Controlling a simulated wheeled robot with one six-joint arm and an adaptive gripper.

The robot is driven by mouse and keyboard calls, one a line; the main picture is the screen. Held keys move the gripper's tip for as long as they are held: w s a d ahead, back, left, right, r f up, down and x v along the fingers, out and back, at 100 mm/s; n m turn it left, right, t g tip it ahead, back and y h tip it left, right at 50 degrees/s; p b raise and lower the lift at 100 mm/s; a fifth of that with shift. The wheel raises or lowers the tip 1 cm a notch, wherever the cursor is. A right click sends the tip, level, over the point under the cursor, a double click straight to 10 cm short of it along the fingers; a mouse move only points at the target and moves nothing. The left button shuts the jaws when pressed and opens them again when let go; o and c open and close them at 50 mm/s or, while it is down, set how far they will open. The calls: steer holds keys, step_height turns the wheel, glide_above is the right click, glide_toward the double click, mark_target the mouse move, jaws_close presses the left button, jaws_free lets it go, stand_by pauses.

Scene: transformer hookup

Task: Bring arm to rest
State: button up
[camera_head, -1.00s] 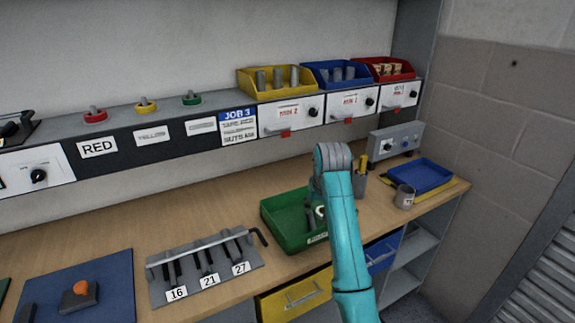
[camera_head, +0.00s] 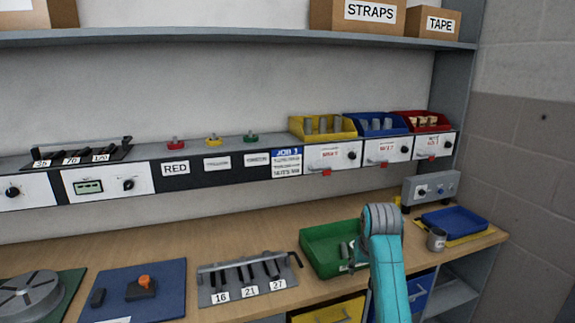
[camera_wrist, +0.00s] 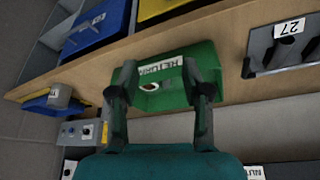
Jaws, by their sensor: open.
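My arm (camera_head: 385,260) reaches up in front of the bench, and its bent top stands in front of the right end of the green tray (camera_head: 318,240). My gripper (camera_wrist: 160,76) shows in the wrist view with its two fingers well apart and nothing between them. Behind the fingers is the green tray (camera_wrist: 212,60), labelled RETURN, with a small round item (camera_wrist: 150,86) in it. In the head view my arm hides the gripper and part of the tray.
A tool rack (camera_head: 246,279) with labels 16, 21 and 27 stands left of the tray. A grey cup (camera_head: 436,240) and a blue tray (camera_head: 455,221) sit to the right. Yellow, blue and red bins stand on the ledge behind. Below the bench is a yellow drawer (camera_head: 325,312).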

steer(key=s+f+t, duration=0.2)
steer(key=s+f, duration=0.6)
steer(key=f, duration=0.5)
steer(key=s+f+t, duration=0.1)
steer(key=s+f, duration=0.7)
steer(key=f, duration=0.4)
steer(key=s+a+f+t, duration=0.15)
steer(key=s+f, duration=0.25)
steer(key=s, duration=0.6)
steer(key=s+r+n+t, duration=0.15)
steer(key=s+r, duration=0.25)
steer(key=s, duration=1)
steer(key=s+r+m+t, duration=0.1)
steer(key=s+r+t, duration=0.25)
steer(key=s, duration=1.05)
steer(key=s+r, duration=0.7)
steer(key=r, duration=0.4)
steer(key=shift+s+a+t, duration=0.3)
steer(key=shift+s+t, duration=0.05)
steer(key=shift+s, duration=0.05)
steer(key=shift+n, duration=0.25)
